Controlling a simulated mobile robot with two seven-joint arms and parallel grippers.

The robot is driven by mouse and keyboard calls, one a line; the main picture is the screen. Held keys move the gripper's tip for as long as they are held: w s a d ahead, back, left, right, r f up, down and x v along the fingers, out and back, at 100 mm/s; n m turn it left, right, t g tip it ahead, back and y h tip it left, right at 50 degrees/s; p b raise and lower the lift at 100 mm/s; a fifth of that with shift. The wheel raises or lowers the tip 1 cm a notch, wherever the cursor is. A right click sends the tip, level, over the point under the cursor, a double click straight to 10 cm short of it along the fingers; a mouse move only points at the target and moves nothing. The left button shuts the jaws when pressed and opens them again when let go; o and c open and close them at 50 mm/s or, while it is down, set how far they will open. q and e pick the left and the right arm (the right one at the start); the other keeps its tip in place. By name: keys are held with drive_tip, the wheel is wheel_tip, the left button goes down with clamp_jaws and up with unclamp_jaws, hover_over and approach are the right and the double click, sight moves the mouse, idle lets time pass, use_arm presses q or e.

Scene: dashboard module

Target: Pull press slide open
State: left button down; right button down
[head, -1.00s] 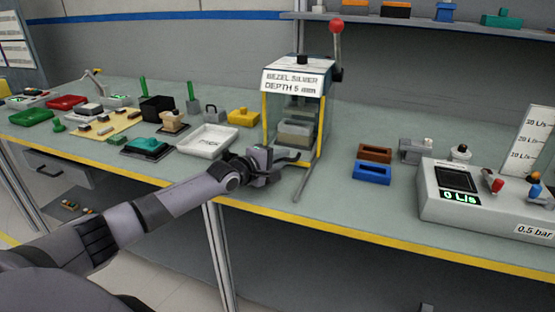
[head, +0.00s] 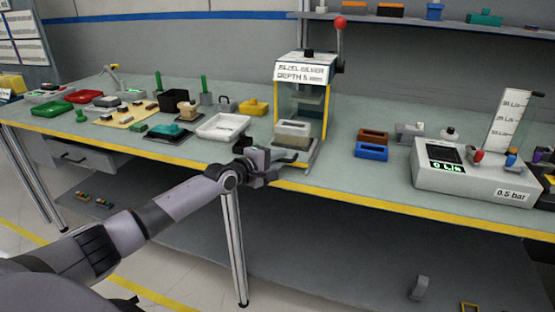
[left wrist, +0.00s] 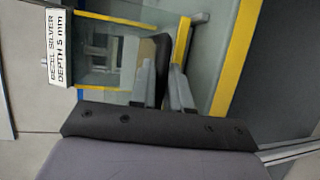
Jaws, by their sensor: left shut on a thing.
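The press (head: 304,70) stands on the bench, with a white sign reading "BEZEL SILVER DEPTH 5 mm", yellow edges and a red-knobbed lever. Its slide (head: 308,152) sticks out at the front toward the bench edge, carrying a grey-beige block (head: 293,130) at the front of the press opening. My left gripper (head: 272,163) is at the front of the slide, shut on its dark handle (head: 288,160). In the left wrist view the gripper fingers (left wrist: 162,88) flank the dark handle (left wrist: 161,57), with the press sign (left wrist: 58,48) at upper left. My right gripper is not seen.
A white tray (head: 222,127) lies left of the press. The yellow bench edge (head: 400,206) runs below; the bench between slide and blue bin is clear.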

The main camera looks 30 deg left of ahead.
use_arm(q)
drive_tip(key=shift+s+d, duration=0.15)
drive_tip(key=shift+s, duration=0.35)
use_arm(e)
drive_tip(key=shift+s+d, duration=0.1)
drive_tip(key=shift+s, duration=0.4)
use_arm(q)
drive_tip(key=c, duration=1.4)
unclamp_jaws()
drive_tip(key=shift+c, duration=0.2)
drive_tip(key=p+v, duration=0.1)
drive_tip(key=v, duration=0.6)
drive_tip(key=shift+p, duration=0.4)
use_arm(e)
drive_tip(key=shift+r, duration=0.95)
